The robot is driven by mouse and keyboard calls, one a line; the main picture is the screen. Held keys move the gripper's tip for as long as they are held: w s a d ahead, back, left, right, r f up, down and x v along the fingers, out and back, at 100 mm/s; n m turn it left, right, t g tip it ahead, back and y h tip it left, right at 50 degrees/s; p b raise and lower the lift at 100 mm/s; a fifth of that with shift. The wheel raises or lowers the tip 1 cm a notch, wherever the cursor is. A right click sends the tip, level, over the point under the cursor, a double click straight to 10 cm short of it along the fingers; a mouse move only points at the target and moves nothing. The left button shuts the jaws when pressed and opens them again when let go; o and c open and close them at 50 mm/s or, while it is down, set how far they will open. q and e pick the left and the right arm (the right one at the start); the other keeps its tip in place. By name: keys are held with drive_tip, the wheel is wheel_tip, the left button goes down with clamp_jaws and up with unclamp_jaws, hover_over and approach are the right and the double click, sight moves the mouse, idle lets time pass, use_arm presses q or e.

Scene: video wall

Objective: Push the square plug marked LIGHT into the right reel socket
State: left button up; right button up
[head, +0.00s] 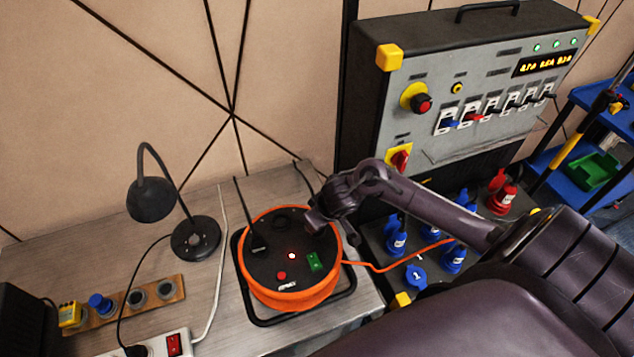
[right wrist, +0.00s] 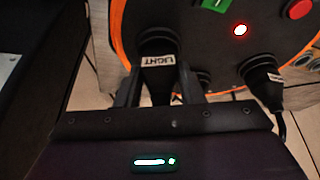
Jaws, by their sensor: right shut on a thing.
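The black plug with a white LIGHT label (right wrist: 158,60) is between the fingers of my right gripper (right wrist: 160,88), which is shut on it. Its front end is at a round socket on the reel's black face; I cannot tell how deep it sits. The orange cable reel (head: 290,296) stands on the grey bench in the head view. My right gripper (head: 318,222) reaches its right side from the right and hides the plug and socket there. My left gripper is not in view.
Another black plug (head: 258,246) sits in the reel's left side, with its cord rising. A red lamp glows beside a green switch (head: 314,261). A desk lamp (head: 195,238) and a power strip (head: 174,344) are left. The control cabinet (head: 430,80) and blue connectors (head: 396,240) are right.

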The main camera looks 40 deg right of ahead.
drive_tip(key=shift+f, duration=0.2)
drive_tip(key=o, duration=1.6)
drive_tip(key=shift+c, duration=0.2)
wheel_tip(320, 180, up, 4)
drive_tip(key=p, duration=0.3)
drive_tip(key=shift+f, duration=0.25)
drive_tip(key=shift+r, duration=1.3)
